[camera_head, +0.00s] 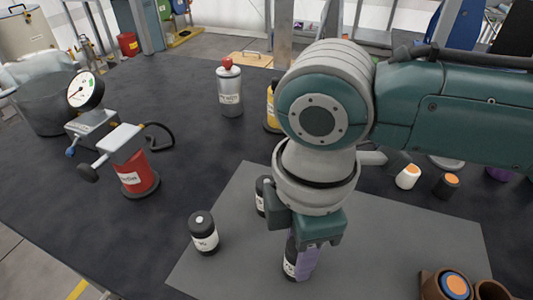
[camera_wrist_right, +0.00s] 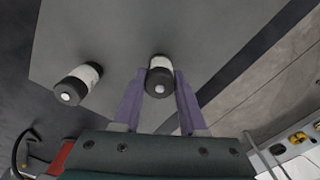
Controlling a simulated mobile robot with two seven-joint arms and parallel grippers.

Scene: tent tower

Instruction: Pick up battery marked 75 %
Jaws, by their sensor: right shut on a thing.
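My right gripper (camera_head: 304,264) points down over the grey mat (camera_head: 222,262), its purple fingers shut on a black-and-white battery (camera_head: 289,258). In the right wrist view the fingers (camera_wrist_right: 160,76) lie on both sides of this battery (camera_wrist_right: 160,87), which looks upright. A second battery (camera_head: 203,234) stands to its left on the mat. A third (camera_head: 262,197) stands behind, partly hidden by my right arm. Another battery (camera_wrist_right: 78,84) shows left of the held one in the wrist view. The charge marks are too small to read. My left gripper is not in view.
A red-based pump with a gauge (camera_head: 133,172) stands at the left. A silver bottle (camera_head: 229,90) and a partly hidden yellow one (camera_head: 271,108) stand behind. Small orange-topped pieces (camera_head: 408,176) lie right. Brown cups (camera_head: 432,286) stand at the front right.

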